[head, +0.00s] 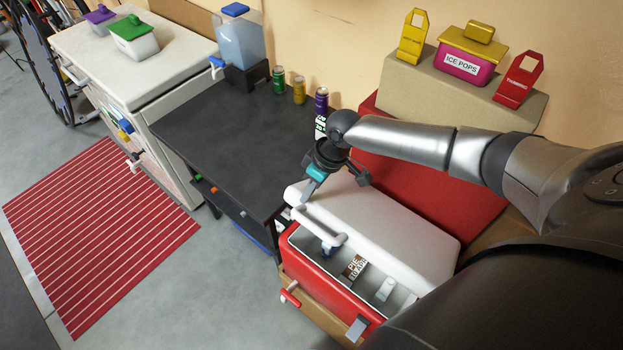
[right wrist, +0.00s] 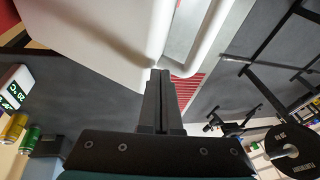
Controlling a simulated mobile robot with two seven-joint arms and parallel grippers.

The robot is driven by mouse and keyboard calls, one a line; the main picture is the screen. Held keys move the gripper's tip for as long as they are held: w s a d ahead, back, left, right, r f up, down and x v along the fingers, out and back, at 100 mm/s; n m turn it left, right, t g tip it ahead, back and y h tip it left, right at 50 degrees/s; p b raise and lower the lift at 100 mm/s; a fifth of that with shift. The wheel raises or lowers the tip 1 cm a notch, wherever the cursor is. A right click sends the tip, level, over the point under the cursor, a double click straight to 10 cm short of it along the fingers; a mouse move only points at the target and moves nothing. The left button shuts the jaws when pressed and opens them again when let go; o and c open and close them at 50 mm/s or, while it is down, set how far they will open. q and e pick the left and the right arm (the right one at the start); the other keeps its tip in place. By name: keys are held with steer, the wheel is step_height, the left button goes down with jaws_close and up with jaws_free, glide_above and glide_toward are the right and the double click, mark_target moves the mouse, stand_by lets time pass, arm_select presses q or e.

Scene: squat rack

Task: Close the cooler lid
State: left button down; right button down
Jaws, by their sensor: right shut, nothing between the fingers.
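The red cooler (head: 318,284) stands at the lower middle of the head view. Its white lid (head: 385,225) is tilted part-way open, with its free edge raised over the front. A white handle bar (head: 322,224) runs along that edge. Through the gap I see a "PIE" labelled item (head: 355,267) and a small white item (head: 386,289) inside. My right gripper (head: 307,193) is shut and empty at the lid's left end, close to the handle. In the right wrist view its closed fingertips (right wrist: 160,73) are at the lid's edge (right wrist: 110,45); contact is unclear. My left gripper is not in view.
A dark table (head: 225,140) with several cans and a blue drink dispenser (head: 238,45) stands to the left. Behind the cooler are a red box (head: 420,190) and a beige ledge (head: 455,88) with an ice pops tub (head: 465,62). Floor at left is clear around a red striped mat (head: 95,230).

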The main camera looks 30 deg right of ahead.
steer(key=shift+a+f, duration=0.1)
stand_by(0.3)
steer(key=shift+s+a+f, duration=0.25)
steer(key=shift+a+f, duration=0.2)
steer(key=shift+a, duration=0.05)
steer(key=s+a+f+h+b, duration=0.1)
steer(key=a+f, duration=0.3)
steer(key=f, duration=0.4)
steer(key=s+a+f+t+h+b, duration=0.1)
steer(key=s+a+f+b, duration=0.1)
steer(key=f, duration=0.6)
steer(key=shift+a+f+b, duration=0.2)
steer(key=shift+a+b, duration=0.7)
steer(key=shift+s, duration=0.1)
